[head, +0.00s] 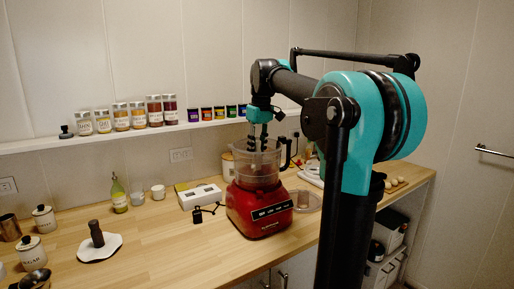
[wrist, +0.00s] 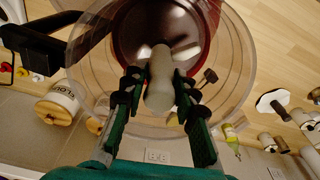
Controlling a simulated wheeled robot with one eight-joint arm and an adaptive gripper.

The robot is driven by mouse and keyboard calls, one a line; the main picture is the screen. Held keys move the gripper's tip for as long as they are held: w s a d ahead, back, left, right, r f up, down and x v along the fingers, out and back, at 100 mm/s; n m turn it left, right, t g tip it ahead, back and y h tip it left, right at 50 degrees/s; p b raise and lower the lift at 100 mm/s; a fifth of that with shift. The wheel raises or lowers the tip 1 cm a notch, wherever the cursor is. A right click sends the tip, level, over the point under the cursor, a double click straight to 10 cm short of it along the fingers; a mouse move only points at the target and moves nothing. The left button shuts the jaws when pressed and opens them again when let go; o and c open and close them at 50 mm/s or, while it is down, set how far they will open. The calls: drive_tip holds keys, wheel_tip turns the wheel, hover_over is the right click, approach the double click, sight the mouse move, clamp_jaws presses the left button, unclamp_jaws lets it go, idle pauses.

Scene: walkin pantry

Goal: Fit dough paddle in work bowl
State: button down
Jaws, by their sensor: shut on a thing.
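The work bowl (head: 243,168) is clear and sits on a red food processor base (head: 262,209) on the wooden counter. My gripper (head: 258,146) points down at the bowl's mouth. In the wrist view my gripper (wrist: 158,92) is shut on the pale grey dough paddle (wrist: 160,78), with a finger on each side of it. The bowl's round wall (wrist: 238,60) surrounds the paddle in that view, and the dark red base shows below. The paddle's lower end and the bowl's centre are hidden behind the paddle, so I cannot tell whether they touch.
A black bowl handle (head: 287,152) stands at the bowl's right. A white kitchen scale (head: 200,195) and a small black item (head: 198,215) lie left of the base. A clear round part (head: 308,203) lies right. A spice shelf (head: 50,143) runs behind.

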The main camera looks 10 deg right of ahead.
drive_tip(key=shift+f, duration=1.9)
drive_tip(key=c, duration=1.1)
unclamp_jaws()
drive_tip(key=r, duration=0.4)
drive_tip(key=s+r, duration=0.1)
drive_tip(key=r, duration=0.7)
drive_tip(key=shift+s+d, duration=0.15)
drive_tip(key=shift+d, duration=0.25)
